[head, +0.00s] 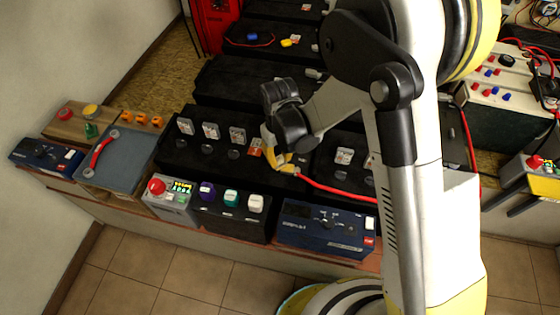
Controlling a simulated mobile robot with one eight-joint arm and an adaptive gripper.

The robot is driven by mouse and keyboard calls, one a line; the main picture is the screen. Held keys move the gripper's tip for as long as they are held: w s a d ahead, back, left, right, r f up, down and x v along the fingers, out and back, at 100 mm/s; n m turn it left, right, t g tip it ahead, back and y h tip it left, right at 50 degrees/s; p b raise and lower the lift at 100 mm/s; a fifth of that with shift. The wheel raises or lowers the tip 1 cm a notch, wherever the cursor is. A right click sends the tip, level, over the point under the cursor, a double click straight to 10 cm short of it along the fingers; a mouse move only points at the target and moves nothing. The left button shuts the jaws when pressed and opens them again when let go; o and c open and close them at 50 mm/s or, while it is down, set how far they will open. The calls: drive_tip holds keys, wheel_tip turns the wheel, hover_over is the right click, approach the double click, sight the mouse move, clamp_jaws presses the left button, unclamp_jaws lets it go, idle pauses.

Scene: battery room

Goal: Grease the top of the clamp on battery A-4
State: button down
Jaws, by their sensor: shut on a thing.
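My gripper (279,158) points down over the near row of black batteries, its yellow fingers closed. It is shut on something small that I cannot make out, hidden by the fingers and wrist. A red cable (338,191) runs right from just beside the fingertips, with a small yellowish end there; I cannot tell whether they touch. The black battery (172,147) at the left of this row carries white picture cards (210,130). An orange-red card (255,147) stands just left of the fingers. Battery labels are too small to read, so I cannot pick out A-4; its clamp is not clearly visible.
A grey-blue tray (128,168) with a red-handled tool (102,153) lies left. A red-knobbed tester (172,207), a black rack (231,223) with coloured caps and a blue charger (322,232) line the front edge.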

drive_tip(key=r, duration=0.1)
drive_tip(key=r+p, duration=0.1)
drive_tip(key=shift+d+r, duration=0.35)
drive_tip(key=shift+r, duration=0.05)
drive_tip(key=shift+a+r+p, duration=0.1)
drive_tip(key=shift+r+p, duration=0.35)
drive_tip(key=shift+r, duration=0.25)
drive_tip(key=shift+r+p, duration=0.9)
drive_tip(key=shift+r, duration=0.65)
